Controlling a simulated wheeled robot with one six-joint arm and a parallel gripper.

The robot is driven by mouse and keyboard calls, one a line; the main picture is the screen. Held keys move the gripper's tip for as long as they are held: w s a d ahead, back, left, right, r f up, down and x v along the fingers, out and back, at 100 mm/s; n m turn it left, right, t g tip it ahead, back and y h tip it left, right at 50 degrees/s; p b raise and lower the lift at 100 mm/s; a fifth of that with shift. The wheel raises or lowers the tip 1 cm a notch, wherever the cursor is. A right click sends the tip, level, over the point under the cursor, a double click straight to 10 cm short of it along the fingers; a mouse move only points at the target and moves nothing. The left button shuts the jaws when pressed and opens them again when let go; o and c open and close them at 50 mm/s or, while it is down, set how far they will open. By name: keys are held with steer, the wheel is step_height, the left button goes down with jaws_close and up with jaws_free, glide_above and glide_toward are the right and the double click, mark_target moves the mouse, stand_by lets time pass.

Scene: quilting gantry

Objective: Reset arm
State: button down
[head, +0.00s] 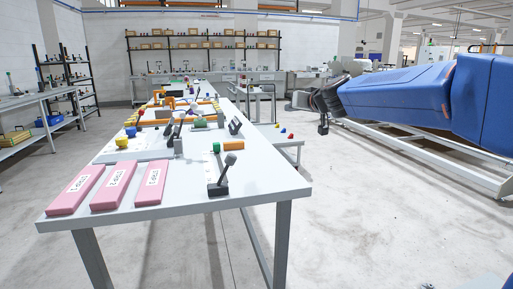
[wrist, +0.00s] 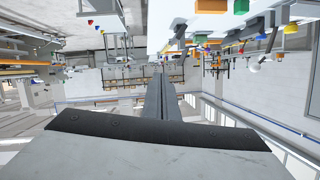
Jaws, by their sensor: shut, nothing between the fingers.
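My gripper (head: 323,128) is at the end of my blue arm, which reaches in from the right in the head view. It hangs over open floor to the right of the long white table (head: 260,193), apart from it. In the wrist view the dark fingers of my gripper (wrist: 162,80) lie together with nothing between them. The wrist picture appears upside down, with the table and its coloured parts along the top.
Three pink labelled blocks (head: 113,187) lie on the near end of the table, beside a black lever (head: 221,178). Several coloured parts crowd farther back. Shelves (head: 205,42) line the back wall. A low white frame (head: 430,155) stands behind my arm.

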steer(key=s+d+f+g+h, duration=0.1)
steer(key=s+d+f+g, duration=0.2)
steer(key=s+f, duration=0.7)
steer(key=s+d+f+m+g+h, duration=0.1)
steer(key=s+d+f, duration=0.7)
steer(key=s, duration=1.4)
steer(key=s+d+f+m+g+h, duration=0.1)
steer(key=s+d+f+g+h, duration=0.2)
steer(key=s+f, duration=0.9)
steer(key=s+d+g, duration=0.1)
steer(key=s+d, duration=0.1)
steer(key=s, duration=0.3)
steer(key=shift+d+f+g, duration=0.2)
steer(key=shift+d+g, duration=0.2)
steer(key=shift+s, duration=0.1)
